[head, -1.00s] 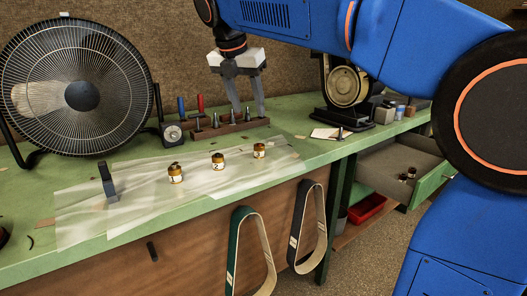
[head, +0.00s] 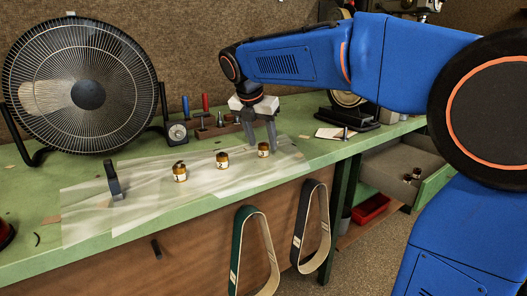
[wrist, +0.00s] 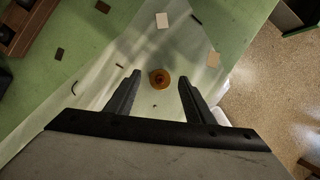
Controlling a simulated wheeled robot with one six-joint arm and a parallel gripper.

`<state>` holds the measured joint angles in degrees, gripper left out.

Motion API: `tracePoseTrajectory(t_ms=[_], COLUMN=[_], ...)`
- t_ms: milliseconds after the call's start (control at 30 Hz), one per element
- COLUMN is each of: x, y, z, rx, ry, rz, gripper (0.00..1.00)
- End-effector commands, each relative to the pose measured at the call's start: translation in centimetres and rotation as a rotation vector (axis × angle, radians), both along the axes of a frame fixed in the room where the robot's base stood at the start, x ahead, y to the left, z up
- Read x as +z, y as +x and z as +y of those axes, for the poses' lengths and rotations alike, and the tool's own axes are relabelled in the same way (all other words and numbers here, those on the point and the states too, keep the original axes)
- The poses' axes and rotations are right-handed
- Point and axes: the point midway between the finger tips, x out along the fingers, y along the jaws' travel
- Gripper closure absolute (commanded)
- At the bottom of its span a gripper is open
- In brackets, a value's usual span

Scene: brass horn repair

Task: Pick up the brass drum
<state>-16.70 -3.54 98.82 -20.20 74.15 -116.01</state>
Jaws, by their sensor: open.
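Three small brass drums with white labels stand in a row on a translucent sheet on the green bench: a left one (head: 180,172), a middle one (head: 222,160) and a right one (head: 264,150). My gripper (head: 262,146) is open, pointing down, with its fingertips close to the right drum. In the wrist view, one brass drum (wrist: 159,78) shows from above, between and just beyond the two open fingers. The jaws hold nothing. The labels are too small to read surely.
A large fan (head: 85,90) stands at the left back. A dark upright clip (head: 113,180) stands on the sheet (head: 140,205). A wooden tool block (head: 215,128) sits behind the gripper. An open drawer (head: 425,185) is at right. Two belts hang at the front edge.

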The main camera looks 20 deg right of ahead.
Motion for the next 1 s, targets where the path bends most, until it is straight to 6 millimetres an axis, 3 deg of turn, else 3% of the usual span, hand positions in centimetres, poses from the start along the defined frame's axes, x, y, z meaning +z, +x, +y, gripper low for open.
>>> tracePoseTrajectory(t_ms=[200,467,700,1000], x=[-2.1,-2.3,-2.3,-2.0], y=[0.7,0.7,0.7,0.8], z=[-0.7,-0.7,-0.7,-0.7], rx=[-0.001,-0.001,-0.001,0.0], ry=[0.0,0.0,0.0,0.001], rz=[-0.002,-0.002,-0.002,-0.002], gripper=[0.52,0.52,0.99,0.99])
